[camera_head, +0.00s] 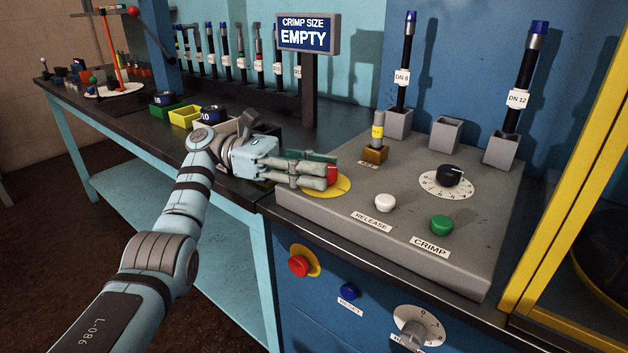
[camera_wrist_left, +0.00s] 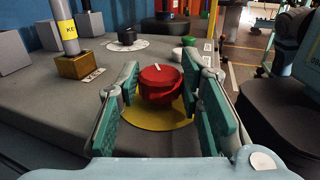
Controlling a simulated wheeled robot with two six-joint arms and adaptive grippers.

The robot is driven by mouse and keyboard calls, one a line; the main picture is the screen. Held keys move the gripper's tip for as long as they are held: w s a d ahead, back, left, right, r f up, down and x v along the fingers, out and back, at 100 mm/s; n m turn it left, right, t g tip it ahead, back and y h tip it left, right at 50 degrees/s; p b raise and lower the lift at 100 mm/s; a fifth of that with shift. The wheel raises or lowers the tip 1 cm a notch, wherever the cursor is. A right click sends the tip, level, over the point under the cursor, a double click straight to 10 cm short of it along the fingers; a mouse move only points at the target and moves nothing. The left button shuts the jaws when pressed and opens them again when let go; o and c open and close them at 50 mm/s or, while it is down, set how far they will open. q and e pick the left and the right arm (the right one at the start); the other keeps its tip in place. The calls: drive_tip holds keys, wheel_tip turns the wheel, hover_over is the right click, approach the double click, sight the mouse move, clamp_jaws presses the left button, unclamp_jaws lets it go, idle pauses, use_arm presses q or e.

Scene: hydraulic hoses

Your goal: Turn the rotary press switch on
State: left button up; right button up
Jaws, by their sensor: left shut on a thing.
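A round red knob (camera_head: 333,174) with a white mark on its top sits on a yellow disc (camera_head: 343,190) at the left of the grey press panel. My left gripper (camera_head: 328,176) reaches in from the left, with its fingers on either side of the knob. In the left wrist view the knob (camera_wrist_left: 160,86) stands between the green-padded fingers, and the gripper is shut on it. The white mark (camera_wrist_left: 157,67) lies toward the knob's far side. Another rotary switch (camera_head: 417,324), with numbers on its dial, is low on the blue front. My right gripper is not in view.
The panel bears a black dial (camera_head: 450,175), a white release button (camera_head: 385,203) and a green crimp button (camera_head: 441,224). A display (camera_head: 307,35) reads CRIMP SIZE EMPTY. Hoses (camera_head: 404,60) stand in grey holders at the back. A yellow frame (camera_head: 567,150) bounds the right.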

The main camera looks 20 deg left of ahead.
use_arm(q)
drive_tip(key=shift+f, duration=0.15)
drive_tip(key=o, duration=1.2)
drive_tip(key=shift+d, duration=0.15)
drive_tip(key=shift+c, duration=0.2)
wheel_tip(320, 180, up, 10)
drive_tip(key=shift+r, duration=0.1)
